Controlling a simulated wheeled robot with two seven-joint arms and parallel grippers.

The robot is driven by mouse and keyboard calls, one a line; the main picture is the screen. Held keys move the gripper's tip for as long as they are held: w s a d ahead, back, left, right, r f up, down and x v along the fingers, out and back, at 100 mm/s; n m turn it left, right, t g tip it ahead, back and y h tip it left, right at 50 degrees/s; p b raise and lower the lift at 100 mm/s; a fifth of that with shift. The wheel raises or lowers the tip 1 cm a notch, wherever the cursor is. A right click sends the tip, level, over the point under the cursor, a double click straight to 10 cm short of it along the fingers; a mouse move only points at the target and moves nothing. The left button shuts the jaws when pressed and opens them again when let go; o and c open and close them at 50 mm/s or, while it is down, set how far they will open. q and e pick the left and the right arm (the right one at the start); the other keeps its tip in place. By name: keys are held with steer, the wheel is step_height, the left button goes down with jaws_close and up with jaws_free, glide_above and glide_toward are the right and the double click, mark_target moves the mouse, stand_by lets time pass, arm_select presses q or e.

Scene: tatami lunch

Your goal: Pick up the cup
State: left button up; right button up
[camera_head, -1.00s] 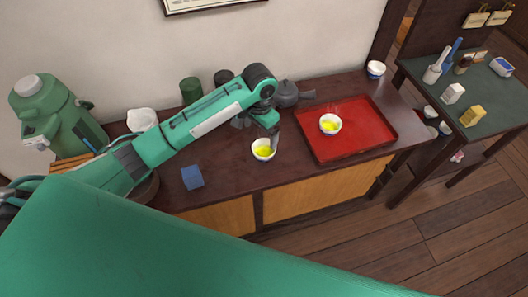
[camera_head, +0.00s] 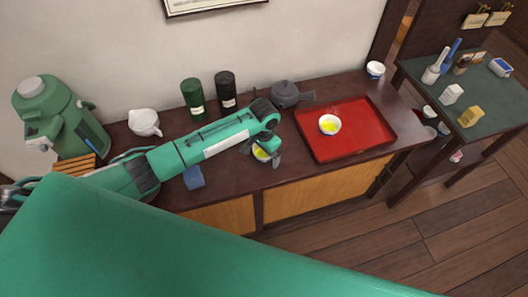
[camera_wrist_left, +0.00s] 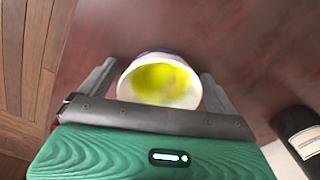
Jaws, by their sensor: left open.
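A white cup with yellow-green contents (camera_head: 260,153) stands on the dark counter, left of the red tray, partly hidden by my gripper. My left gripper (camera_head: 262,158) is open and low over this cup. In the left wrist view the cup (camera_wrist_left: 160,84) sits between the two fingers (camera_wrist_left: 158,72), with a small gap on each side. A second white cup with yellow contents (camera_head: 329,124) stands on the red tray (camera_head: 360,143). A third white and blue cup (camera_head: 375,69) stands at the back right. My right gripper is out of view.
A blue block (camera_head: 193,178) lies beside my left arm. A green canister (camera_head: 193,98), a black canister (camera_head: 226,90) and a grey teapot (camera_head: 285,94) stand behind the arm. A green dispenser (camera_head: 60,115) and white pot (camera_head: 144,122) are at left.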

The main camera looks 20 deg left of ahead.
arm_select(q)
steer(key=c, duration=1.1)
steer(key=shift+c, duration=0.2)
steer(key=shift+r, duration=0.25)
